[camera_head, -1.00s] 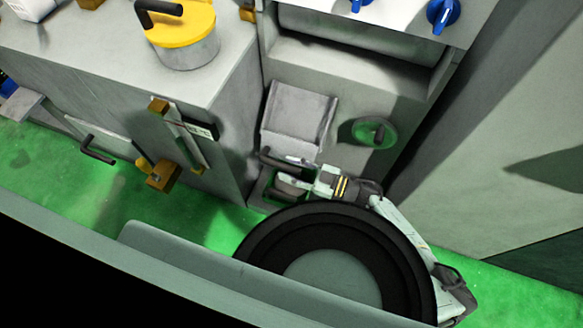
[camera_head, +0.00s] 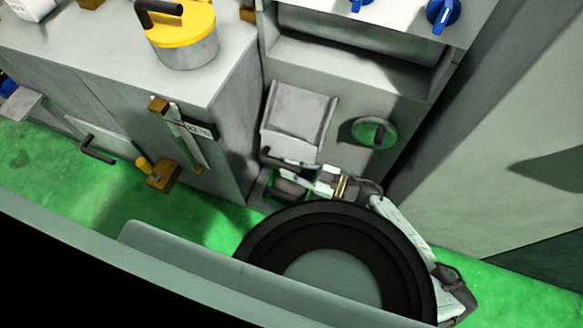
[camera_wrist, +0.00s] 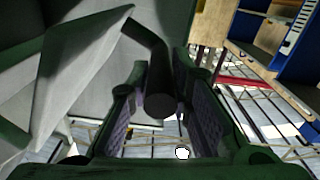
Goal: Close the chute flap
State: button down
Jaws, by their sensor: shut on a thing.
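The chute flap (camera_head: 298,118) is a grey panel on the lower front of the machine, and it stands tilted with its lower edge out. A dark bar handle (camera_head: 284,160) runs along its lower edge. My gripper (camera_head: 312,181) is low in front of the machine at this handle, partly hidden by my own round base. In the wrist view, the black bar of the handle (camera_wrist: 150,45) passes between the fingers of my gripper (camera_wrist: 158,88), which are shut on it. The grey panel (camera_wrist: 80,65) fills the left of that view.
A green round knob (camera_head: 374,133) is right of the flap. A grey cabinet (camera_head: 110,100) stands on the left, with a hanging latch piece (camera_head: 185,135) and a yellow-lidded pot (camera_head: 185,45) on top. Blue knobs (camera_head: 443,14) are above. Green floor (camera_head: 180,215) is open at the lower left.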

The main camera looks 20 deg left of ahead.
jog(key=f+n+b, duration=0.1)
jog(key=b, duration=0.1)
jog(key=w+f+n+b, duration=0.1)
jog(key=n+b, duration=0.1)
jog(key=b, duration=0.1)
jog(key=w+f+n+b, duration=0.1)
jog(key=n+b, duration=0.1)
jog(key=b, duration=0.1)
jog(key=shift+w+d+f, duration=0.1)
jog(key=shift+w+f, duration=0.05)
jog(key=shift+w, duration=0.1)
jog(key=c, duration=1.4)
grip_release()
jog(key=shift+c, duration=0.2)
